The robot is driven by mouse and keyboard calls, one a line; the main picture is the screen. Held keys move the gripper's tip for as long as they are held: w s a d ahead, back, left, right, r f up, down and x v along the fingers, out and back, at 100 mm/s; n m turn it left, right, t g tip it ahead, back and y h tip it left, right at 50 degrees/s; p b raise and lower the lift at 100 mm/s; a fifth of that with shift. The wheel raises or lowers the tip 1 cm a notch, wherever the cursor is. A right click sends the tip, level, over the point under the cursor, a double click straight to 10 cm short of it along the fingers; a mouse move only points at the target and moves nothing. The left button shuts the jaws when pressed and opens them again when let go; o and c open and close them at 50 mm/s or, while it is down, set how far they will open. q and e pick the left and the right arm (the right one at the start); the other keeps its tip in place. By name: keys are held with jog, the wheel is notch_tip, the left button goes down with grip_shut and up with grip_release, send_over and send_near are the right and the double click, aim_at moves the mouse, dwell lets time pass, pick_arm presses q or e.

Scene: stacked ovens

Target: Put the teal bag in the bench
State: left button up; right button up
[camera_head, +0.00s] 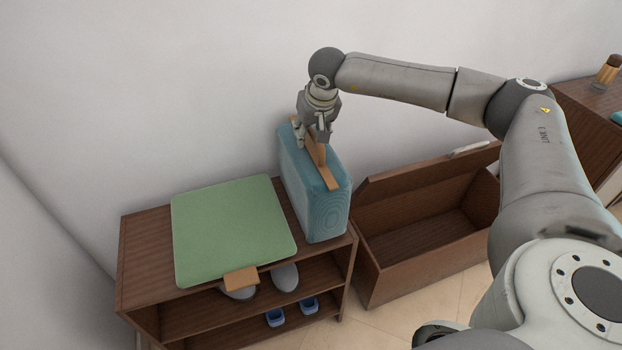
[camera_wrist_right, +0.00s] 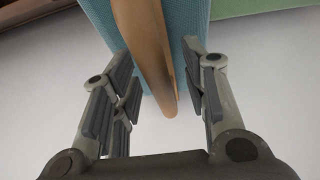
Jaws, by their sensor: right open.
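The teal bag (camera_head: 318,205) stands upright on top of the shelf unit, at its right end, with a tan handle (camera_head: 322,160) along its top. My right gripper (camera_head: 313,140) is just above the bag, around the far part of the handle. In the right wrist view the open fingers (camera_wrist_right: 160,95) are on either side of the handle (camera_wrist_right: 148,45), with gaps to it; the teal bag (camera_wrist_right: 100,15) shows behind. The bench (camera_head: 430,235) is a brown wooden box to the right of the shelf. Its lid is raised and its inside looks empty. My left gripper is not in view.
A green bag (camera_head: 232,228) lies flat on the shelf unit (camera_head: 140,245), left of the teal bag. Grey shoes (camera_head: 285,277) and blue shoes (camera_head: 309,304) sit on the lower shelves. Another brown cabinet (camera_head: 585,105) stands at the far right. A white wall is behind.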

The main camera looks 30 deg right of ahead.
jog(key=shift+f, duration=0.25)
dwell(0.4)
grip_shut()
jog(key=shift+r, duration=0.1)
dwell(0.3)
